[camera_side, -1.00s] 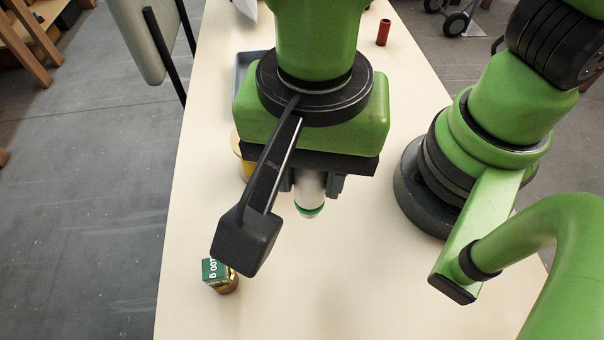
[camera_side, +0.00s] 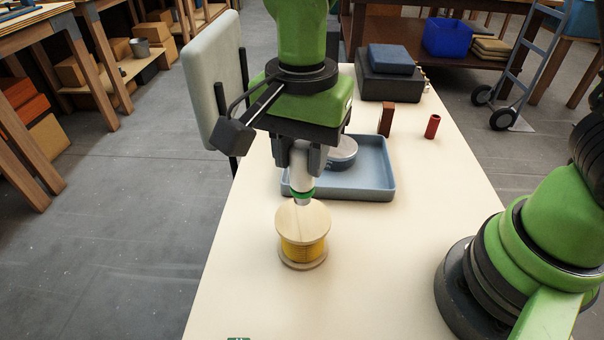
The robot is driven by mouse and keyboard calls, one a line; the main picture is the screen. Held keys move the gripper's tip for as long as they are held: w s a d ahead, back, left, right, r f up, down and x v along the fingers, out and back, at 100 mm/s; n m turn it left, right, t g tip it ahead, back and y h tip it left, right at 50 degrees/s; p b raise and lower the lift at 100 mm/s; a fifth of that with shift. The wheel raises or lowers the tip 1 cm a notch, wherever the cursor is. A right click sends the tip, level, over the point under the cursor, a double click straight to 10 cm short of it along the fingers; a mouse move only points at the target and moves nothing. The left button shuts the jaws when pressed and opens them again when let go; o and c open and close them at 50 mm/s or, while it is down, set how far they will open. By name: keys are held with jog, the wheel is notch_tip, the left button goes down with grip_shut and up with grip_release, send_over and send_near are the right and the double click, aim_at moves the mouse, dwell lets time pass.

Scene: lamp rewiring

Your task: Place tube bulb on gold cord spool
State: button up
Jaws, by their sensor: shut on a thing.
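My gripper (camera_side: 300,158) points down and is shut on the tube bulb (camera_side: 301,177), a white tube with a green band and a metallic lower end. The bulb hangs nearly upright. The gold cord spool (camera_side: 303,249) stands upright on the table, with pale wooden discs above and below yellow-gold cord. The bulb's lower end shows at the far edge of the spool's top disc. I cannot tell whether it touches the disc or hangs above or behind it. The fingers hide the bulb's upper part.
A blue-grey tray (camera_side: 378,193) holding a round tin (camera_side: 343,153) lies just behind the spool. A brown block (camera_side: 387,119), a red cylinder (camera_side: 432,126) and a dark case (camera_side: 389,86) stand farther back. The table right of the spool is clear.

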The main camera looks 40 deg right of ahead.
aim_at(302, 176)
jog(key=shift+f, duration=1.65)
jog(key=shift+f, duration=0.1)
jog(key=o, duration=0.9)
notch_tip(302, 176, up, 11)
jog(key=shift+d+r, duration=0.1)
jog(key=shift+r, duration=0.6)
